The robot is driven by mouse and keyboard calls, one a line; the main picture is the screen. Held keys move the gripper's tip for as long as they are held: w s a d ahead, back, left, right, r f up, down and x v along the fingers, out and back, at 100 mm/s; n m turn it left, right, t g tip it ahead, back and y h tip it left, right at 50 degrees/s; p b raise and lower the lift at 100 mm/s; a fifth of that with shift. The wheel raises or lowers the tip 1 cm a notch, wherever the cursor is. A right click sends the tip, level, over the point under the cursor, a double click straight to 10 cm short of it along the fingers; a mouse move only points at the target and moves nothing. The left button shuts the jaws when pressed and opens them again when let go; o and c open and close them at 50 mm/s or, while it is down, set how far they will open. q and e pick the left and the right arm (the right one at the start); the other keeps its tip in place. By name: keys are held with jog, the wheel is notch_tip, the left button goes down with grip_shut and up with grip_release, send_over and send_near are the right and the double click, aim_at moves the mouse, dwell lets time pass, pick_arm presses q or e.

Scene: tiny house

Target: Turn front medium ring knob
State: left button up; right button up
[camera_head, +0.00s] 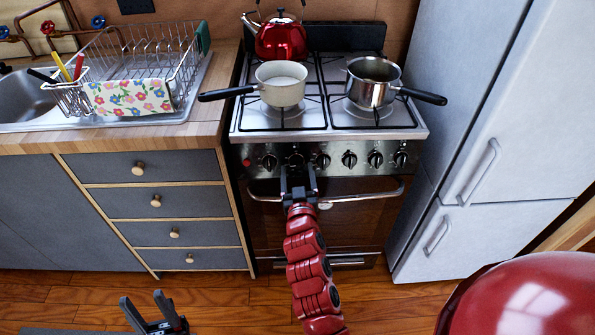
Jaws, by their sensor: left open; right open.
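The stove (330,131) has a row of several dark knobs on its steel front panel; no label is readable, so I cannot tell which is the front medium ring knob. My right gripper (298,170) is open in front of the panel, its fingers pointing up toward one knob (294,159) left of the middle. The fingers partly cover the area below this knob, and I cannot tell whether they touch it. Other knobs show to its left (269,161) and right (322,160). My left gripper (148,299) is open and empty, low above the floor at the lower left.
A cream pot (281,91), a steel pot (367,92) and a red kettle (281,40) stand on the stove. The oven handle (365,196) runs below the knobs. A counter with drawers (150,201) is left, a fridge (470,150) right.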

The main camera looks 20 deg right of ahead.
grip_shut()
jog(key=shift+r+n+p, duration=0.2)
jog(key=shift+n+p, duration=0.2)
jog(key=shift+s+d+n+y+p, duration=0.1)
jog(key=shift+d+n+y+p, duration=0.05)
jog(key=shift+n+y+p, duration=0.7)
jog(key=shift+f+n+p, duration=0.1)
jog(key=shift+n+p, duration=0.3)
jog(key=shift+n, duration=0.65)
grip_release()
